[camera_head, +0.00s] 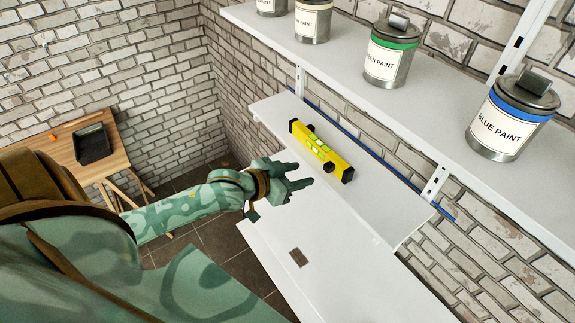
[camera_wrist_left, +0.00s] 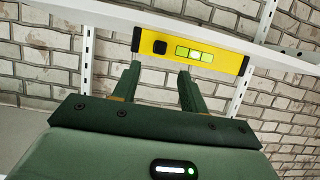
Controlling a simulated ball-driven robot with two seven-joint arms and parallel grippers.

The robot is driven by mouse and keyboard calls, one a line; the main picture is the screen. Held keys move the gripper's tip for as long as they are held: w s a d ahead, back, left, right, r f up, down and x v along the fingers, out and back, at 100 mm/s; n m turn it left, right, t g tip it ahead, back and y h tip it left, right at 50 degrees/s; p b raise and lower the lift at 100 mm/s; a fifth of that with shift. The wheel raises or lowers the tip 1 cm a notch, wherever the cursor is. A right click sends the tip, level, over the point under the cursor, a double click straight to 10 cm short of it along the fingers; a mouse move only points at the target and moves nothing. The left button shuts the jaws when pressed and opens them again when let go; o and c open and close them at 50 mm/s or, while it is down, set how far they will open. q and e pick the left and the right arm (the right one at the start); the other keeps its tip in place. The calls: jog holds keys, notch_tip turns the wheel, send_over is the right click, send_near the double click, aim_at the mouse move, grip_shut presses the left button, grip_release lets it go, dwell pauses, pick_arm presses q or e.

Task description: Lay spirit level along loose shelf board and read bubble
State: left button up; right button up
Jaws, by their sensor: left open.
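A yellow spirit level (camera_head: 320,151) with black ends and a green vial lies on the white shelf board (camera_head: 380,218), along its length. The board sits on wall brackets below the upper shelf. My left gripper (camera_head: 300,176) is open and empty beside the level, on its near side and apart from it. In the left wrist view the level (camera_wrist_left: 191,51) spans across just beyond the open fingers (camera_wrist_left: 160,82). The vial's green windows show there, but the bubble is too small to read. My right gripper is not in view.
Paint tins, including green (camera_head: 389,52) and blue (camera_head: 512,115), stand on the upper shelf (camera_head: 430,97).

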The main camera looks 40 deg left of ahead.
pick_arm(q)
jog(key=shift+v, duration=1.9)
jog(key=s+a+f+n+g+y, duration=0.1)
jog(key=s+a+f+g+y, duration=0.15)
jog(key=f, duration=0.65)
jog(key=s+a+f+g+y, duration=0.15)
jog(key=s+f, duration=0.25)
jog(key=f, duration=0.6)
jog(key=s+a+f+n+g+y, duration=0.1)
jog(key=s+a+f, duration=0.2)
jog(key=f, duration=0.6)
jog(key=s+d+f+g, duration=0.2)
jog(key=s+f, duration=0.3)
jog(key=s, duration=0.3)
jog(key=s+d+f+m+g, duration=0.1)
jog(key=s+d+f, duration=0.3)
jog(key=s, duration=0.5)
jog(key=s+d+f+m+g, duration=0.1)
jog(key=s+d+f+g, duration=0.2)
jog(key=s+f, duration=0.4)
jog(key=shift+s+d+h, duration=0.3)
jog(key=shift+s+d, duration=0.25)
jog(key=shift+s, duration=0.45)
